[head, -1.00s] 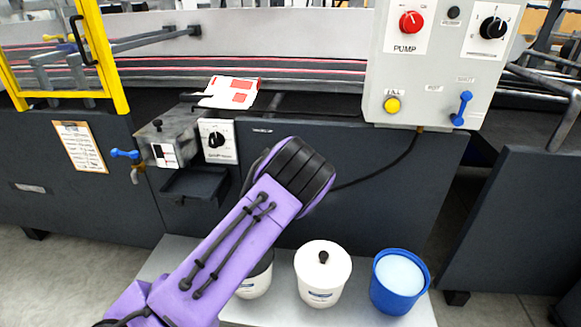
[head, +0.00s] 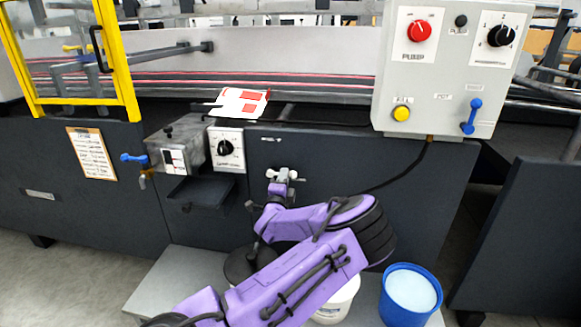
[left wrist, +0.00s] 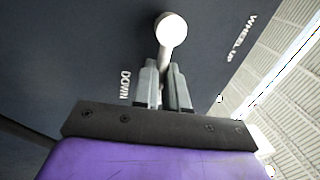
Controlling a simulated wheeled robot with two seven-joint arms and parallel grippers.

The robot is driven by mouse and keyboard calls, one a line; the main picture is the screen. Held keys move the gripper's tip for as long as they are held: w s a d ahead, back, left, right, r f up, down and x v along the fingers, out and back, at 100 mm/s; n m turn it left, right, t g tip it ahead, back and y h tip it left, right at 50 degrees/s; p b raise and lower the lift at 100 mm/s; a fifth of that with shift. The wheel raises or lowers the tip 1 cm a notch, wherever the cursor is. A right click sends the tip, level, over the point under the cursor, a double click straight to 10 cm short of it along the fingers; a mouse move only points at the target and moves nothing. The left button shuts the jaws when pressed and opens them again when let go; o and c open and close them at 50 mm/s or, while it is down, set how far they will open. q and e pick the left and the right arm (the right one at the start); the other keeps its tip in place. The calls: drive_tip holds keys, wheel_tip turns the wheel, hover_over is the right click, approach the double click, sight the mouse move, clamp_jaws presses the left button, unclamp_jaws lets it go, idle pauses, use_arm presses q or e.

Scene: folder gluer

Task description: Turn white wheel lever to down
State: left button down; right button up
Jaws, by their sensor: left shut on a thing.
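The white wheel lever (head: 283,173) is on the dark front panel of the machine, partly covered by my gripper. In the left wrist view its round white end (left wrist: 171,30) shows just beyond my fingers, with the shaft running down between them. My left gripper (head: 281,182) is shut on the lever; its two grey fingers also show in the left wrist view (left wrist: 163,82). In that view the DOWN label (left wrist: 125,84) is left of the lever and the WHEEL UP label (left wrist: 241,38) is to its right. My right gripper is not in view.
A grey control box (head: 442,90) with red, black and yellow controls is at the upper right. A blue lever (head: 134,158) is at the left. A blue bucket (head: 410,300) and white pots, partly hidden by my arm, stand on a low grey platform (head: 165,285).

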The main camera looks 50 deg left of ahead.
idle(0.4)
use_arm(q)
drive_tip(key=c, duration=1.2)
unclamp_jaws()
drive_tip(key=v, duration=1)
drive_tip(key=shift+s+d+f, duration=0.1)
drive_tip(key=shift+s+f, duration=0.05)
drive_tip(key=shift+s, duration=0.05)
